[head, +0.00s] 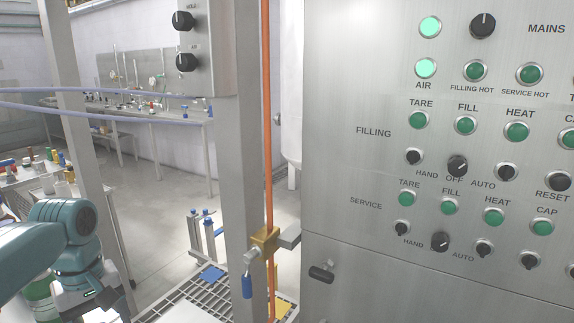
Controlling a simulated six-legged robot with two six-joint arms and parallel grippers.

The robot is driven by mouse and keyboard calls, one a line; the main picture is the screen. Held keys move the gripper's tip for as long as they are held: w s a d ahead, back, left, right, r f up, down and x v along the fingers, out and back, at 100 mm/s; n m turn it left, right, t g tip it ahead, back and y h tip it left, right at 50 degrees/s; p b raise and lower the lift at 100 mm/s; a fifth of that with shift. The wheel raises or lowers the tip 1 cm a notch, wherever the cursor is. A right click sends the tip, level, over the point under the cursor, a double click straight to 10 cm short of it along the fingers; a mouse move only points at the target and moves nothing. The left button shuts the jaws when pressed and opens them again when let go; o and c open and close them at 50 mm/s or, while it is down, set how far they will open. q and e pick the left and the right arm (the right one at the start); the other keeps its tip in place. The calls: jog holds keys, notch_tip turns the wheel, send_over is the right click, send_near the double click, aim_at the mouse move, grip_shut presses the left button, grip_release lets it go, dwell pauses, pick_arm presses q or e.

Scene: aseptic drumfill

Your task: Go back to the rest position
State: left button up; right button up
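A teal arm of mine comes in from the left in the head view, and its wrist end reaches the bottom left corner. The fingertips of my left gripper are not clearly visible there. My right gripper and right arm are not in view. A steel control panel (340,200) fills the right side, well apart from the visible arm. Its AIR lamp (426,68) and the lamp above it (430,27) glow pale green. The other round buttons are dark green.
A grey post (237,180) and an orange pipe (266,120) with a brass valve (264,241) stand left of the panel. A smaller box with black knobs (184,21) hangs on the post. A cluttered bench (150,112) stands behind.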

pick_arm(q)
jog(key=d+f+m+h+p, duration=0.1)
jog(key=d+f+m, duration=0.1)
jog(key=d+f, duration=0.5)
jog(key=d+f+m+h, duration=0.1)
jog(key=d+f+m, duration=0.1)
jog(key=f, duration=0.8)
jog(key=d+f+m+h+p, duration=0.1)
jog(key=d+f, duration=0.4)
jog(key=f, duration=0.4)
jog(key=s+d+f+m, duration=0.1)
jog(key=s+d+f, duration=0.1)
jog(key=s, duration=0.3)
jog(key=s+d+f+m+p, duration=0.1)
jog(key=s+d+f, duration=0.2)
jog(key=s+f, duration=0.2)
jog(key=s+d+f+h, duration=0.1)
jog(key=s+d+f, duration=0.2)
jog(key=s+f, duration=0.1)
jog(key=shift+s+m+t, duration=0.3)
jog(key=shift+s+m, duration=0.1)
jog(key=shift+s, duration=0.45)
jog(key=c, duration=0.5)
jog(key=shift+o, duration=0.2)
jog(key=shift+a, duration=0.1)
jog(key=shift+a, duration=0.1)
